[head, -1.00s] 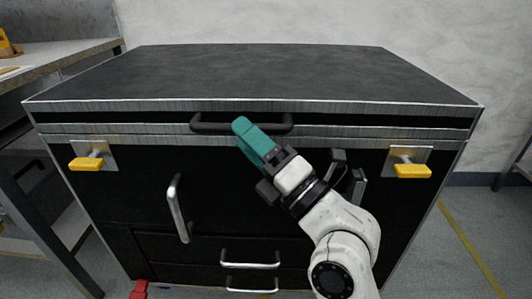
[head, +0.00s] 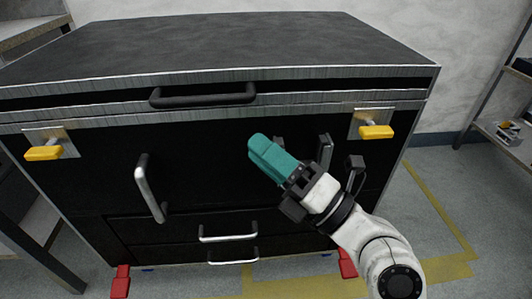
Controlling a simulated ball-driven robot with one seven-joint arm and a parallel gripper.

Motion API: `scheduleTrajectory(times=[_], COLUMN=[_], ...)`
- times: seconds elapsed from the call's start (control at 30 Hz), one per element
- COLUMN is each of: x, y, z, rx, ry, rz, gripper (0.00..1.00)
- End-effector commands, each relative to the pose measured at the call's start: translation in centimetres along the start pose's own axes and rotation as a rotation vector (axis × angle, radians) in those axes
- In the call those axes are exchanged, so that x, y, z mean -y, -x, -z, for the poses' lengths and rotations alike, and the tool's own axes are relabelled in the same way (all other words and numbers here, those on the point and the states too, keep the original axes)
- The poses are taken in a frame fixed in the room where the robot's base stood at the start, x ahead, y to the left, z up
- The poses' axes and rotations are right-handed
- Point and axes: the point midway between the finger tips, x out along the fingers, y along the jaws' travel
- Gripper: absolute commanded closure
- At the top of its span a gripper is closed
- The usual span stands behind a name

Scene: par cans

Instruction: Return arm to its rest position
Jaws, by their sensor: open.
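My gripper (head: 262,147) has teal fingers and is at the end of my white arm, in front of the black case's front face. The fingers point up and to the left, below and right of the black lid handle (head: 203,95), apart from it. Nothing shows between the fingers, though from this angle they overlap. The large black case (head: 215,50) has metal edging and its lid is down. Part of its front is hidden behind my arm.
Yellow latches (head: 44,153) and (head: 377,132) sit on both sides of the case's front. Silver handles (head: 150,187) and (head: 228,234) stick out. Red feet (head: 121,282) stand below. A shelf (head: 505,132) is at the right, another (head: 28,30) at the left. Floor at right is free.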

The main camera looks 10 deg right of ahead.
Motion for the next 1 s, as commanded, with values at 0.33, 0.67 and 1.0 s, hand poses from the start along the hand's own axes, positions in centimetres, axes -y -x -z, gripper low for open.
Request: scheduleTrajectory(times=[0.33,0.67,1.0], x=[0.7,8.7,15.5], y=[0.3,6.5,19.6], z=[0.3,3.6,8.0], rx=[-0.008,0.039,0.489], ry=[-0.059,-0.658,-1.329], rz=[0.036,0.460,0.995], gripper=[0.56,0.56,0.56])
